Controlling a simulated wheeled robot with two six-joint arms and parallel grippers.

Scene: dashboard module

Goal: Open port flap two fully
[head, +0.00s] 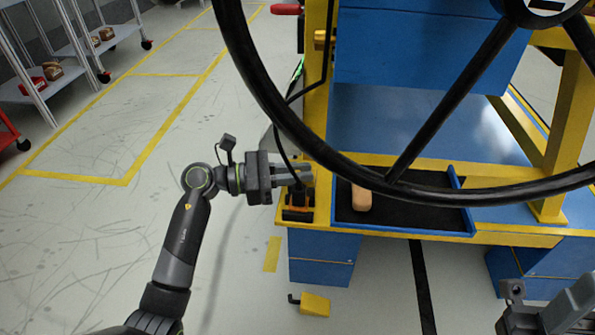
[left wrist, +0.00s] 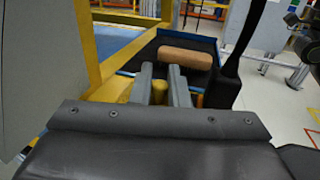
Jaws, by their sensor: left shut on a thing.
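My left gripper (head: 300,174) is at the left edge of the yellow frame, just above a small orange and black unit (head: 298,204). In the left wrist view its two grey fingers (left wrist: 161,85) are close together, with a small yellow piece (left wrist: 160,92) between them. I cannot tell whether this piece belongs to port flap two. No numbered flap can be read in either view, and the fingers and steering wheel hide part of this area. A grey part of my right arm shows at the lower right of the head view; its fingers are out of the picture.
A large black steering wheel (head: 285,118) crosses above the bench. A dark tray (head: 410,211) with a tan block (head: 361,196) lies right of the gripper. A black stalk (left wrist: 225,82) stands close to the fingers.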

